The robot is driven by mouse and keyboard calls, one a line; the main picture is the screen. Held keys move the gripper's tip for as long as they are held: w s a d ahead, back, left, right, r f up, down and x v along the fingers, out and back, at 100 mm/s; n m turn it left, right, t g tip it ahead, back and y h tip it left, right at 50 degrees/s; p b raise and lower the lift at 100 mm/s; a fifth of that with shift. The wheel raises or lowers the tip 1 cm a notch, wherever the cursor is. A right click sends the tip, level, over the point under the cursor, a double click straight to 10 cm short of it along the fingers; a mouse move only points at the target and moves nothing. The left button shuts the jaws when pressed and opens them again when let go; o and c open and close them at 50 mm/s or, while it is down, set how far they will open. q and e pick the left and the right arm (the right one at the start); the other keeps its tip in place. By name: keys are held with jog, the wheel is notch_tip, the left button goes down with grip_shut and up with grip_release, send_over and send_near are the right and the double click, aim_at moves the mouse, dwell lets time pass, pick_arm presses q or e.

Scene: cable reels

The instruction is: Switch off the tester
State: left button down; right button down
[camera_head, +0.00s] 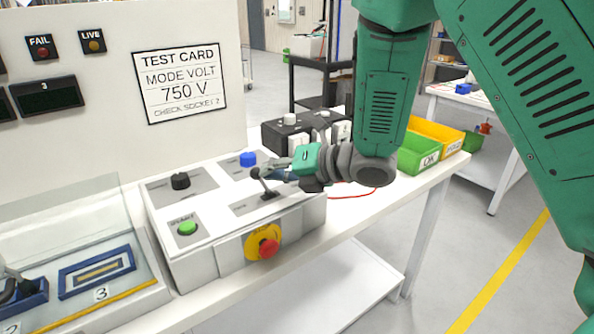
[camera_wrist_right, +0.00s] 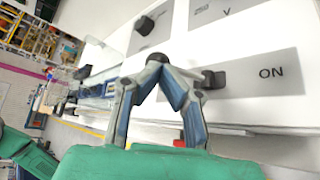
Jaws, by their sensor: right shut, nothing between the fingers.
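The tester is a white console (camera_head: 207,262) on the bench. Its top carries a black lever switch (camera_head: 269,195) with a ball-ended handle, a black rotary knob (camera_head: 180,181), a blue button (camera_head: 248,159) and a green button (camera_head: 187,228). A red emergency button (camera_head: 268,247) on yellow is on the front. My right gripper (camera_head: 265,174) is shut and empty at the lever's handle; I cannot tell if they touch. In the wrist view its fingertips (camera_wrist_right: 158,60) meet beside the black lever (camera_wrist_right: 213,79), near the label ON. My left gripper is not in view.
A test card (camera_head: 180,82) reading 750 V is on the upright panel behind, with FAIL and LIVE lamps. A clear-covered fixture (camera_head: 130,298) with numbered sockets is at left. Green (camera_head: 418,153) and yellow (camera_head: 437,131) bins stand at the bench's right end.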

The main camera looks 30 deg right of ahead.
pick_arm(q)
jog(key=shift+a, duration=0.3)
pick_arm(e)
jog(key=shift+a+r, duration=0.1)
jog(key=shift+a, duration=0.3)
jog(key=shift+d, duration=0.1)
